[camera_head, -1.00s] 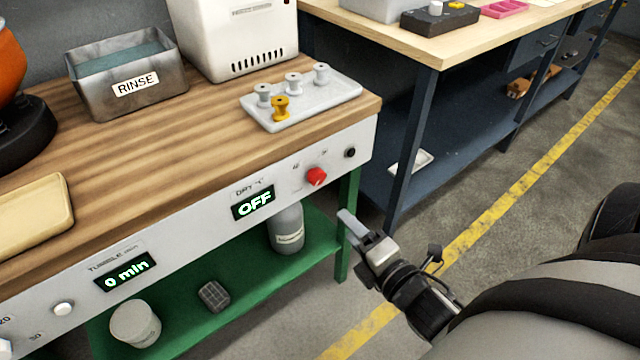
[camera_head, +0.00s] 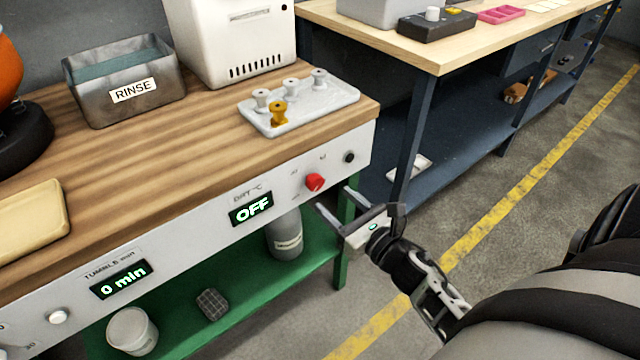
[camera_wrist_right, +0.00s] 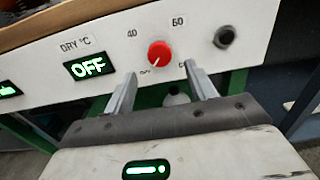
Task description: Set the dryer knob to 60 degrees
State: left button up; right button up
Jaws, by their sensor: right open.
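The red dryer knob (camera_head: 315,183) sits on the white front panel of the bench, right of the dryer display (camera_head: 251,209), which reads OFF. In the right wrist view the knob (camera_wrist_right: 159,54) has a white pointer line aimed down-left, towards a partly legible lower-left label. The marks 40 and 60 stand above it to the left and right. My right gripper (camera_head: 334,204) is open and empty, just in front of and below the knob. In the wrist view its two fingers (camera_wrist_right: 160,85) reach up on either side below the knob, apart from it. My left gripper is not in view.
A black round socket or button (camera_head: 348,157) is right of the knob. A tray (camera_head: 345,98) with several spools stands on the bench above. A green shelf (camera_head: 180,330) with a bottle (camera_head: 285,238) lies below. The floor to the right is clear.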

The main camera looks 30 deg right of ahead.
aim_at(318, 186)
jog(key=w, duration=0.6)
jog(key=shift+w+a, duration=0.1)
jog(key=shift+a, duration=0.15)
jog(key=shift+c, duration=0.4)
jog(key=c, duration=0.9)
